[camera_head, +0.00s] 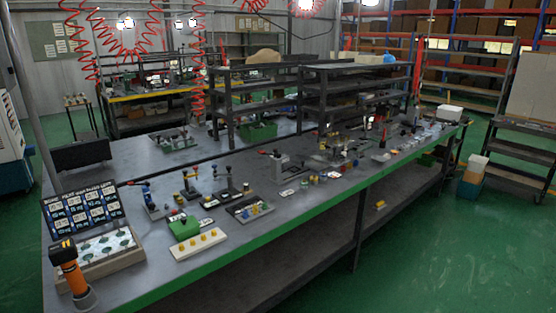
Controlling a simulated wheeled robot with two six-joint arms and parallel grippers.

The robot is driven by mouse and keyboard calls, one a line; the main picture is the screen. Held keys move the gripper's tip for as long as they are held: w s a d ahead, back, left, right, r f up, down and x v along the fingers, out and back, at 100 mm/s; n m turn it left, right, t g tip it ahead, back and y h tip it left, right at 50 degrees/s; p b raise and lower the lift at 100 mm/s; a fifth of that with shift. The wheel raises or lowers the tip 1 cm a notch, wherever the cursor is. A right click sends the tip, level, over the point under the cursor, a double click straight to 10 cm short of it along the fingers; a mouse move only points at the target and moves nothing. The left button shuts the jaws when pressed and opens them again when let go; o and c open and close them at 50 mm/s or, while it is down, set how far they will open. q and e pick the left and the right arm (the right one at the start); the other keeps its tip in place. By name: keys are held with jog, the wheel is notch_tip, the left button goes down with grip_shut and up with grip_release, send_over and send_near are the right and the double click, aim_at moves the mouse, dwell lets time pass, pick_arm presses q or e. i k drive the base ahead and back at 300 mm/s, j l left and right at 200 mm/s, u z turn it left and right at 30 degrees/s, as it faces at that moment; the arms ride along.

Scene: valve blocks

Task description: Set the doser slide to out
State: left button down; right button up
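I cannot pick out the doser or its slide for certain; the bench devices are small and far off. Several small devices stand on the long grey workbench (305,205). Neither of my grippers shows in the head view.
An orange and black handheld tool (70,269) stands at the near left corner, beside a framed tray (100,263) and a sign board (84,208). A cream block with yellow knobs (198,243) and a green box (184,228) lie near the front edge. Green floor at right is open.

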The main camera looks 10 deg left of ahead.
aim_at(152, 205)
jog(key=j+u, duration=0.2)
jog(key=u, duration=1)
jog(key=i+l, duration=0.05)
